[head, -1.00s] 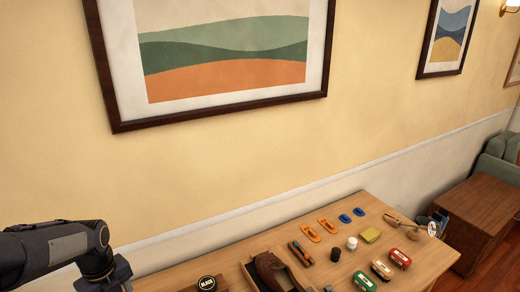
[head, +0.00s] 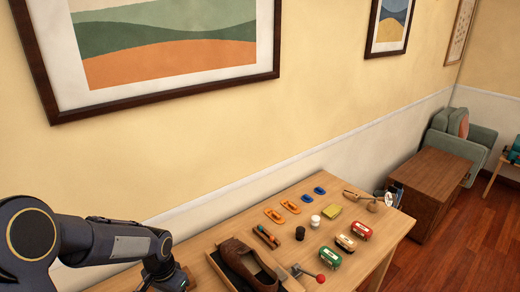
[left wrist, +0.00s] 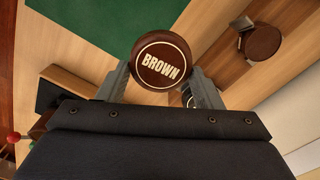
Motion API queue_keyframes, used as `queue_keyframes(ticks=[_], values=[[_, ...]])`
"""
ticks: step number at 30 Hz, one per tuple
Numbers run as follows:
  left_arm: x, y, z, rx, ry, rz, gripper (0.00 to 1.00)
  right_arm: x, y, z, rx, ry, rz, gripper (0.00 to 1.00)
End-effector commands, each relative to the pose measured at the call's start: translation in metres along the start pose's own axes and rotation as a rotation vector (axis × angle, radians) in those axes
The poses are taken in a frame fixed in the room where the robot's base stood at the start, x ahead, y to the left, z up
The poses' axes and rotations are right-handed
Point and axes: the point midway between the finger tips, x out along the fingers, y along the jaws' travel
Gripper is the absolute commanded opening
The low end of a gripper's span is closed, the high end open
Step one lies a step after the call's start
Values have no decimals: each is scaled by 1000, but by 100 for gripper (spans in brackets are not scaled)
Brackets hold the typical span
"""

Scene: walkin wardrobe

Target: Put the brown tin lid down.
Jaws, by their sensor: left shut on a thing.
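The brown tin lid (left wrist: 160,61), a dark round lid with a pale ring and the word BROWN, is in the left wrist view. My left gripper (left wrist: 159,72) is shut on it, with a grey finger on each side. The lid's face is turned to the wrist camera, and I cannot tell how high it is above the wood. In the head view my left arm comes in from the left, and its gripper and the lid are out of sight. My right gripper is not in view.
A wooden table (head: 345,222) runs along the wall. It holds a tray with a brown shoe (head: 247,265), a red-knobbed tool (head: 320,278), small tins (head: 361,232) and orange pieces (head: 273,215). The left wrist view shows a green surface (left wrist: 105,22) and a dark brown disc (left wrist: 262,42).

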Motion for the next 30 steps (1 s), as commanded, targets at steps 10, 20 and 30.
queue_keyframes(ticks=[10, 20, 30], values=[[23, 37, -22, -331, 2, 0, 38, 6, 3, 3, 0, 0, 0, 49], [21, 33, -20, -317, 2, 0, 38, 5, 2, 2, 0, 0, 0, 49], [-9, -25, 20, 185, 1, 0, 38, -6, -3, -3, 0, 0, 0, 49]])
